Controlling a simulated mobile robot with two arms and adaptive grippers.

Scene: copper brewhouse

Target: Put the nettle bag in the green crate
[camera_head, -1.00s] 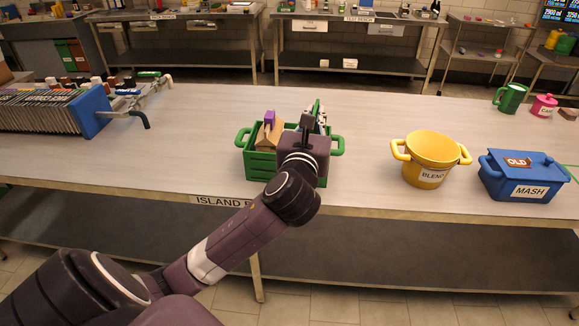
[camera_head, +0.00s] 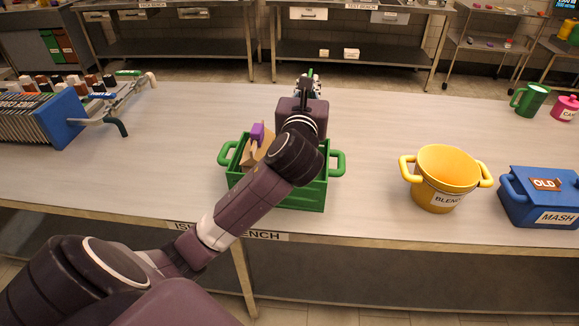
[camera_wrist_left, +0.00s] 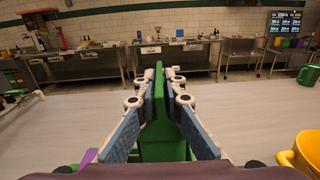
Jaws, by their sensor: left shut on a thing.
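The green crate (camera_head: 305,197) stands on the bench, a handle at each side. A brown bag with a purple top (camera_head: 257,134) is in its left part. My left gripper (camera_head: 311,78) is above and toward the far side of the crate. It is shut on an upright green thing, which I take for the nettle bag (camera_wrist_left: 159,92); it shows narrow between the finger pads in the left wrist view, with no label readable. My arm hides much of the crate's inside. My right gripper is not in view.
A yellow pot (camera_head: 446,172) and a blue mash box (camera_head: 540,197) stand right of the crate. A blue-ended rack (camera_head: 62,117) is at the left. A green mug (camera_head: 530,99) and a pink canister (camera_head: 565,108) are at the back right. The bench behind the crate is clear.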

